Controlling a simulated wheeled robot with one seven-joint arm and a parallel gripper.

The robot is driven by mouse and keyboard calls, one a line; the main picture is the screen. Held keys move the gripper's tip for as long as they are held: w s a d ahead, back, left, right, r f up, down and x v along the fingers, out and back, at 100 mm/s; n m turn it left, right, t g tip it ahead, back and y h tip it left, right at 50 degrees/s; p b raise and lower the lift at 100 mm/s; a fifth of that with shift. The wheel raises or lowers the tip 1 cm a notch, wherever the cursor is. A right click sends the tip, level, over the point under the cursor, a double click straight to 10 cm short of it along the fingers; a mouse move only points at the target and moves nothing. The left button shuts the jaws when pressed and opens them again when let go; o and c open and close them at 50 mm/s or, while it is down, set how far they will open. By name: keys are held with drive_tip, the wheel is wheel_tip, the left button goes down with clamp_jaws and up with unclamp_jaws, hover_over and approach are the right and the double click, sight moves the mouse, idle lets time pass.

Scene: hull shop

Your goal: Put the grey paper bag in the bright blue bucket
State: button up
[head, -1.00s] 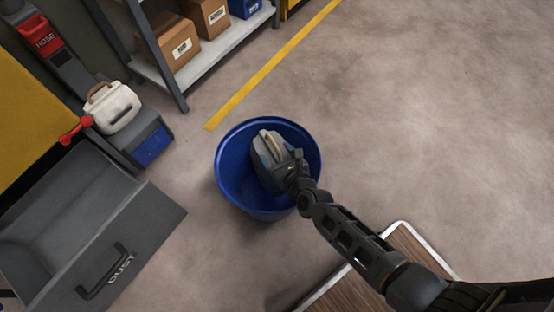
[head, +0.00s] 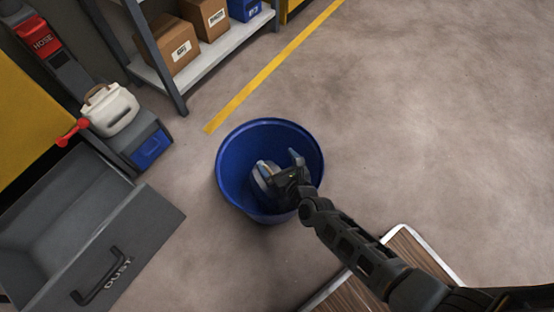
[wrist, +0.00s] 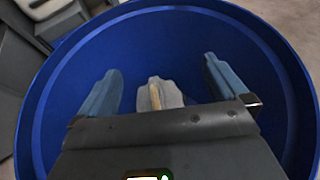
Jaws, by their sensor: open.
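The bright blue bucket (head: 232,188) stands upright on the floor, and its rim surrounds the wrist view (wrist: 55,75). My gripper (head: 282,163) is over the bucket's mouth, its fingers reaching inside. In the wrist view my gripper (wrist: 162,70) is spread open, one finger at each side. The grey paper bag (wrist: 172,92) with its tan handle shows between and beyond the fingers, inside the bucket, with a gap on both sides. In the head view the bag (head: 260,184) is mostly hidden by my gripper. Whether it rests on the bucket's bottom cannot be seen.
A grey open bin marked DUST (head: 150,225) stands at left. A white jug (head: 112,108) sits on a grey box behind it. A shelf with cardboard boxes (head: 172,45) is at the back. A wooden-topped platform (head: 345,296) lies in front. Floor at right is clear.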

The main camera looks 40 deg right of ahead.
drive_tip(key=p+v, duration=0.2)
drive_tip(key=v, duration=0.9)
drive_tip(key=shift+s+r, duration=0.1)
drive_tip(key=shift+s, duration=0.05)
drive_tip(key=s+r+n+t+y, duration=0.1)
drive_tip(key=s+r+n, duration=1.35)
drive_tip(key=n, duration=0.55)
drive_tip(key=s+r+n, duration=0.3)
drive_tip(key=r+n, duration=0.6)
drive_tip(key=s+r+n+y, duration=0.1)
drive_tip(key=s+r+n, duration=0.2)
drive_tip(key=r+n, duration=0.5)
drive_tip(key=shift+s+a+r+n, duration=0.25)
drive_tip(key=shift+a+r+n, duration=0.2)
drive_tip(key=shift+r, duration=0.25)
